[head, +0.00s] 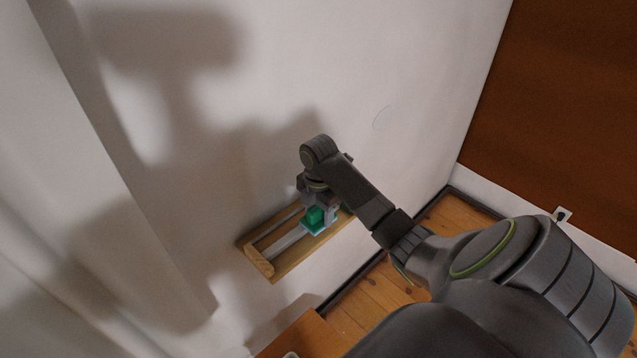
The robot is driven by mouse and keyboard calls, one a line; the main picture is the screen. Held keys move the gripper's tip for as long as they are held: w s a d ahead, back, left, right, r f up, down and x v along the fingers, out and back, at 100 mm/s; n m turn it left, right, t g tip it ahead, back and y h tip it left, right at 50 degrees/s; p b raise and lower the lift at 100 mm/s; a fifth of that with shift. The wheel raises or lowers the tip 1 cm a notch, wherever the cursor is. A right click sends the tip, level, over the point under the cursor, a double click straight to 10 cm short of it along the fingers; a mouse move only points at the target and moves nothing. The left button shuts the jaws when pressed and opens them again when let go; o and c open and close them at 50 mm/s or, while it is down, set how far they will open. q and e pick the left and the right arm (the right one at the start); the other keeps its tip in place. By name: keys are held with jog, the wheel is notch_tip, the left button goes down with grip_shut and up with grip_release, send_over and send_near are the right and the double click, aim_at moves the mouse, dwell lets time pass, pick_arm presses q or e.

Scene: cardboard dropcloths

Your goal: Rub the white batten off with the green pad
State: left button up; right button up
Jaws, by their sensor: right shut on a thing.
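The white batten (281,245) is a pale strip lying lengthwise inside a shallow wooden frame (294,264) against the white wall. The green pad (314,216) has a light blue underside and sits over the batten, partway along it. It looks to be touching the batten, though the exact contact is too small to tell. My right gripper (322,208) is shut on the green pad from above. My right arm hides the far right part of the frame and batten. My left gripper is not in view.
A wooden surface (310,338) stands at the bottom, below the frame. Wooden floor (376,303) shows between. The wall above the frame is bare, with large shadows.

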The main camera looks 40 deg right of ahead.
jog(key=shift+f, duration=0.65)
dwell(0.3)
jog(key=shift+p, duration=0.85)
dwell(0.9)
jog(key=w+b, duration=0.2)
jog(key=w, duration=0.3)
jog(key=shift+a, duration=0.2)
jog(key=shift+r+p, duration=0.25)
jog(key=shift+p, duration=0.05)
jog(key=s+p, duration=0.2)
jog(key=shift+s+d, duration=0.15)
jog(key=shift+s, duration=0.25)
jog(key=shift+s+d+f+b, duration=0.1)
jog(key=shift+s+f+b, duration=0.05)
jog(key=shift+s, duration=0.3)
jog(key=shift+s+f+b, duration=0.1)
jog(key=shift+s+b, duration=0.05)
jog(key=shift+s, duration=0.65)
jog(key=shift+w+r, duration=0.1)
jog(key=shift+r, duration=0.05)
